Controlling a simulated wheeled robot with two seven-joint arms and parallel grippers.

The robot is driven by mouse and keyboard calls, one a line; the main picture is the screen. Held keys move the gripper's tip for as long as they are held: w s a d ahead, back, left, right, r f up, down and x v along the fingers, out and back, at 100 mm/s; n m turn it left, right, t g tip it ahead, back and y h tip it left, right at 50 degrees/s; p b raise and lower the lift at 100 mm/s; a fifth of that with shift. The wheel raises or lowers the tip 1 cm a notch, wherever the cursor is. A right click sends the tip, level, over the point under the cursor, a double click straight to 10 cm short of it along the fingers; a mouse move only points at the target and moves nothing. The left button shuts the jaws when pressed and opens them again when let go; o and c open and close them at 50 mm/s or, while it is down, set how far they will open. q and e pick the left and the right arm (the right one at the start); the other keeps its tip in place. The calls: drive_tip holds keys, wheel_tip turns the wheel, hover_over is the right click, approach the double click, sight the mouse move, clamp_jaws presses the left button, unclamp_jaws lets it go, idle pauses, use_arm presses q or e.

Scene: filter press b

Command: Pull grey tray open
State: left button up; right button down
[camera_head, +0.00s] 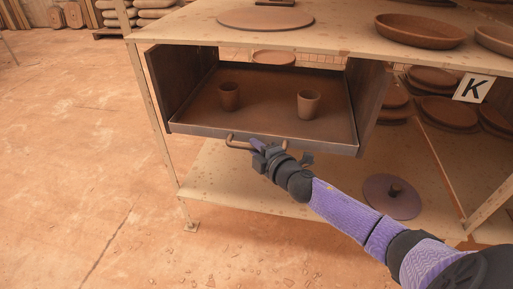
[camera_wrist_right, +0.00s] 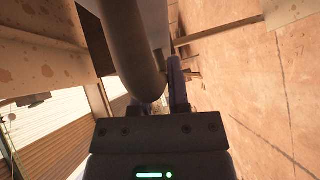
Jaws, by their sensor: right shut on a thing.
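The grey tray (camera_head: 270,143) sits under the bench top between two dark side walls, with its front edge facing me. A curved bar handle (camera_head: 237,143) is on the tray's front. My right gripper (camera_head: 258,146) is shut on the handle near its middle or right part. In the right wrist view the handle (camera_wrist_right: 137,50) is a thick rounded bar between the fingers. My left gripper is not in view.
The bench top (camera_head: 350,30) carries shallow brown dishes (camera_head: 420,30). The lower shelf (camera_head: 235,185) holds a round lid with a knob (camera_head: 392,196). A sign with K (camera_head: 473,88) hangs at the right. The floor (camera_head: 70,140) at left is open.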

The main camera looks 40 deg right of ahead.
idle(0.5)
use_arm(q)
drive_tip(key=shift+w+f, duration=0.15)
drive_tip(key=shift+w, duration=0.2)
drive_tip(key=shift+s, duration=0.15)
use_arm(e)
drive_tip(key=shift+a, duration=0.1)
